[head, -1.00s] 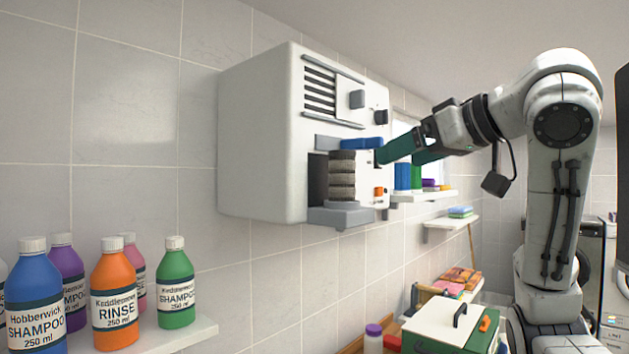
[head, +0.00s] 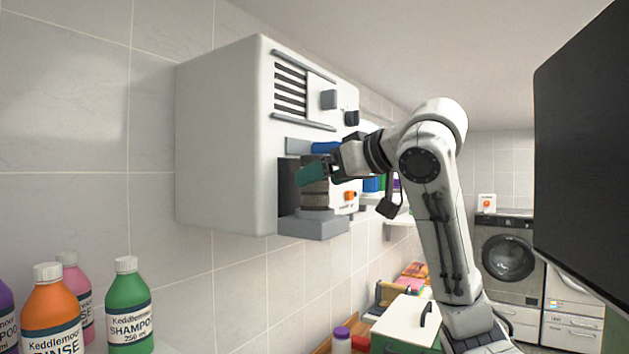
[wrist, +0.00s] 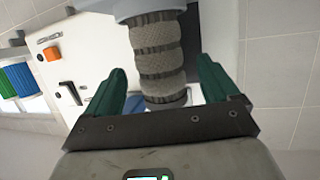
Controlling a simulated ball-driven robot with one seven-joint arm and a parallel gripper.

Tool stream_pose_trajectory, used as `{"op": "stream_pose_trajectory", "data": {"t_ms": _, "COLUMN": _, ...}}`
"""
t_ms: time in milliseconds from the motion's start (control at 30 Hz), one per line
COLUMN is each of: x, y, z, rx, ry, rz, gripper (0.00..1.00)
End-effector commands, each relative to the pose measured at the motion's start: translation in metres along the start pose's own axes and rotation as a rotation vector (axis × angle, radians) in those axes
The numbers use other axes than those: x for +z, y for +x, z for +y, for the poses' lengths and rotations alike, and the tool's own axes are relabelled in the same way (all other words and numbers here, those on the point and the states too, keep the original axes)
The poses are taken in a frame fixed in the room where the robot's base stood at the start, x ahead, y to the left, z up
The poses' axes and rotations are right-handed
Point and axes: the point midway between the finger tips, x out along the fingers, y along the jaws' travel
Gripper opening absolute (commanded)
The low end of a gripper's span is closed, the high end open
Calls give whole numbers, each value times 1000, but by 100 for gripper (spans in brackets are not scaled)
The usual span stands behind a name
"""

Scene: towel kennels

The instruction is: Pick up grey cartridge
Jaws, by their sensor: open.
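The grey cartridge (head: 315,196) is a ribbed, grey-brown cylinder. It stands upright in the recess of the white wall unit (head: 228,140), on a grey ledge (head: 314,228). My gripper (head: 314,172) is at the cartridge's upper part and hides some of it. In the wrist view, the cartridge (wrist: 157,62) lies between the two green fingers of my gripper (wrist: 161,72). The fingers are apart, with a visible gap on each side of it. I see no contact.
A blue part (head: 325,148) sits just above the recess. An orange button (head: 349,195) is to its right. Shampoo bottles (head: 127,312) stand on a shelf at lower left. A dark panel (head: 585,150) fills the right side. A white-lidded box (head: 400,320) is below.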

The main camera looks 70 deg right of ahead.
Motion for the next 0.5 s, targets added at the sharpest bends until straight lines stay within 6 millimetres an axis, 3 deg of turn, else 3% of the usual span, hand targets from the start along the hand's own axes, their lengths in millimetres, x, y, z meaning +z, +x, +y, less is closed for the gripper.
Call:
{"op": "stream_pose_trajectory", "data": {"t_ms": 200, "x": -2, "y": 27, "z": 0, "rx": 1, "ry": 0, "rz": -2, "gripper": 88}}
{"op": "stream_pose_trajectory", "data": {"t_ms": 500, "x": -1, "y": 32, "z": 0, "rx": 0, "ry": 0, "rz": 0, "gripper": 88}}
